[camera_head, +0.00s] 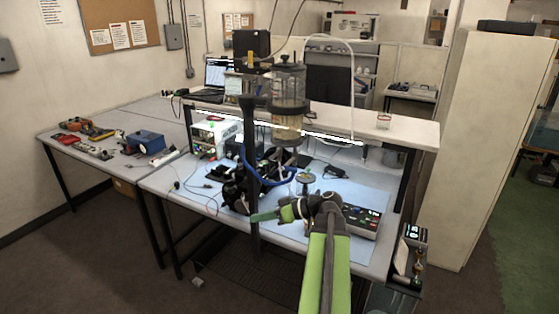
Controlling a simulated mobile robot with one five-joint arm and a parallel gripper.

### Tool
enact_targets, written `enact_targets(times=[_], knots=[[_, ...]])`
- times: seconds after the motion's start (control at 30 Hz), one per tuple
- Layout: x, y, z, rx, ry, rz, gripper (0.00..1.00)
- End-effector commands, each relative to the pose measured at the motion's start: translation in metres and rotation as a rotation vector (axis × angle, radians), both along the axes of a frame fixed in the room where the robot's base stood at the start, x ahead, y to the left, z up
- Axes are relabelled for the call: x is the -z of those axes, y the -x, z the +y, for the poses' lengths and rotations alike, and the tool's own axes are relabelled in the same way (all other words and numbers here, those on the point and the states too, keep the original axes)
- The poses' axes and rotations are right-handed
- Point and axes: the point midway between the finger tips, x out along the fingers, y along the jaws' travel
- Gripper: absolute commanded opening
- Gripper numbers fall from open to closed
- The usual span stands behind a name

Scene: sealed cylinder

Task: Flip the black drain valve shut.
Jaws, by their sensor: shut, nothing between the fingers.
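A clear sealed cylinder (289,88) with dark end caps stands upright at the raised shelf of the workbench, with a yellowish band low on it. A dark fitting (286,138) shows beneath the cylinder. I cannot make out the black drain valve or its lever position at this size.
A blue hose (262,181) and dark clutter crowd the mat left of my gripper. A small round stand (305,180) is behind it. A control box with buttons (358,219) sits to the right.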

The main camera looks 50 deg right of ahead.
Motion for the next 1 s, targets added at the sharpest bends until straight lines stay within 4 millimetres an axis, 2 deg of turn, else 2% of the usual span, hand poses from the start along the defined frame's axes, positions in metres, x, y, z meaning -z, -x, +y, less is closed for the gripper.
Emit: enact_targets(times=[0.03, 0.1, 0.2, 0.3, 0.43, 0.73, 0.87, 1.0], knots=[[-0.034, 0.025, -0.04, 0.057, 0.025, -0.107, 0.0], [-0.065, 0.056, -0.079, 0.117, 0.076, -0.248, 0.0], [-0.097, 0.094, -0.118, 0.187, 0.144, -0.389, 0.0], [-0.113, 0.117, -0.137, 0.228, 0.189, -0.464, 0.0], [-0.118, 0.124, -0.142, 0.241, 0.206, -0.491, 0.0], [-0.117, 0.12, -0.141, 0.238, 0.204, -0.489, 0.0], [-0.117, 0.104, -0.137, 0.237, 0.203, -0.488, 0.0], [-0.117, 0.075, -0.129, 0.235, 0.202, -0.487, 0.0]])
